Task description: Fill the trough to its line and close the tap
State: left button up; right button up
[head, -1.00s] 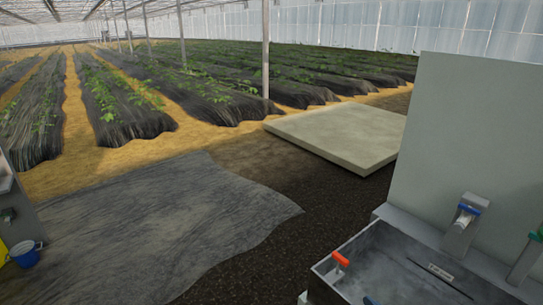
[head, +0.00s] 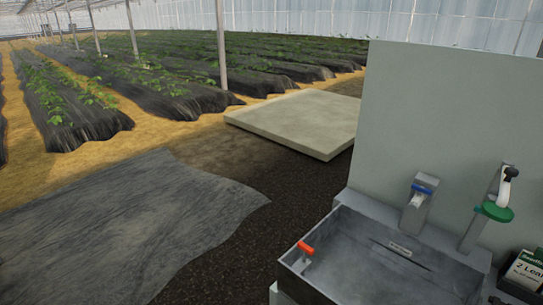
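A grey rectangular trough (head: 345,222) stands at the lower right in the head view. A tap with a blue top (head: 418,201) stands on a grey post behind its back wall. A second post to the right carries a green disc (head: 495,211) and a white-and-black curved piece. A red-orange handle (head: 305,247) sits at the trough's left end. A small pale label with a dark line (head: 401,249) shows on the inner back wall. I cannot make out water in the trough. Neither of my grippers is in view.
A tall grey panel (head: 430,120) rises behind the trough. A dark box with a green-and-white label (head: 526,270) stands at the right edge. A pale slab (head: 300,120) lies beyond, and a grey sheet (head: 120,225) covers ground at left. Planted rows fill the back.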

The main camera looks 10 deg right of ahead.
aim_at(421, 190)
jog(key=z, duration=1.3)
